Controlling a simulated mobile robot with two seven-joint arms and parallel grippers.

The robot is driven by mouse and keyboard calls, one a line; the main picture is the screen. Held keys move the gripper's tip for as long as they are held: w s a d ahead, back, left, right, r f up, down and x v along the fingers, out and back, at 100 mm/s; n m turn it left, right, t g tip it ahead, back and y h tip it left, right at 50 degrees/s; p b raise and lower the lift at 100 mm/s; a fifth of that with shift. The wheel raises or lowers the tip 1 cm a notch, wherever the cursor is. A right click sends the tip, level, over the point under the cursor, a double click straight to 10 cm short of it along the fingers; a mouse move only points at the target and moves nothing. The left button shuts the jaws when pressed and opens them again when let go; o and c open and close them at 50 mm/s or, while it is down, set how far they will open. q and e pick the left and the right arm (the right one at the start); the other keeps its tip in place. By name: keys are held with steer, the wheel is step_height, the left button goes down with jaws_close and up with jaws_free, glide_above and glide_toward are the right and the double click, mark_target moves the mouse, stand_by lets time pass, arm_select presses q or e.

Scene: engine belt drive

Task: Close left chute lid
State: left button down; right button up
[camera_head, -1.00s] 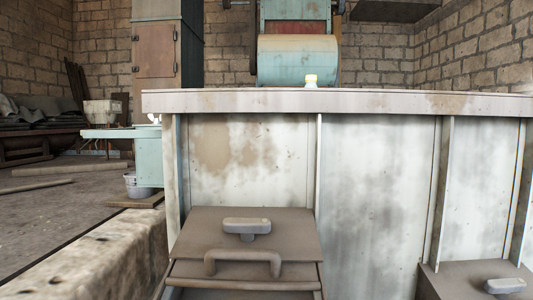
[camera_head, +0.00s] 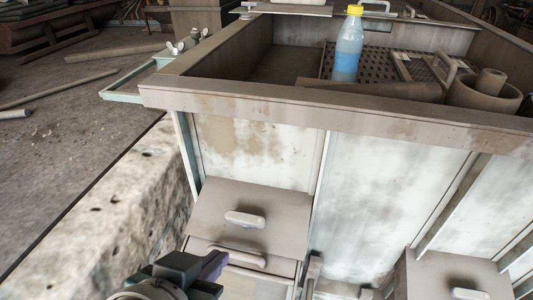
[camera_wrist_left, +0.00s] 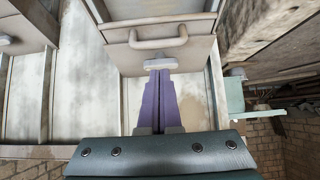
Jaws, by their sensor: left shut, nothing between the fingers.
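The left chute lid (camera_head: 275,205) is a sloping brown-grey panel low on the pale metal housing, with a rounded grey knob (camera_head: 245,218) on it. A bar handle (camera_head: 237,256) lies below the knob. My left gripper (camera_head: 222,262), with purple fingers, is shut and empty in front of the chute, near the bar handle in the head view. In the left wrist view the fingers (camera_wrist_left: 158,80) point at the knob (camera_wrist_left: 160,64), with the bar handle (camera_wrist_left: 158,42) beyond. I cannot tell whether they touch. My gripper hides part of the chute. My right gripper is not in view.
A second chute (camera_head: 450,275) stands at the right. The housing's raised rim (camera_head: 330,112) runs above; inside stand a blue bottle (camera_head: 348,50) with a yellow cap and a round pot (camera_head: 485,93). A rough stone ledge (camera_head: 120,220) runs along the left.

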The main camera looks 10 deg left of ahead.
mark_target(233, 251)
arm_select(q)
steer(key=b+x, duration=0.2)
steer(key=x, duration=0.6)
steer(key=shift+w+f, duration=0.1)
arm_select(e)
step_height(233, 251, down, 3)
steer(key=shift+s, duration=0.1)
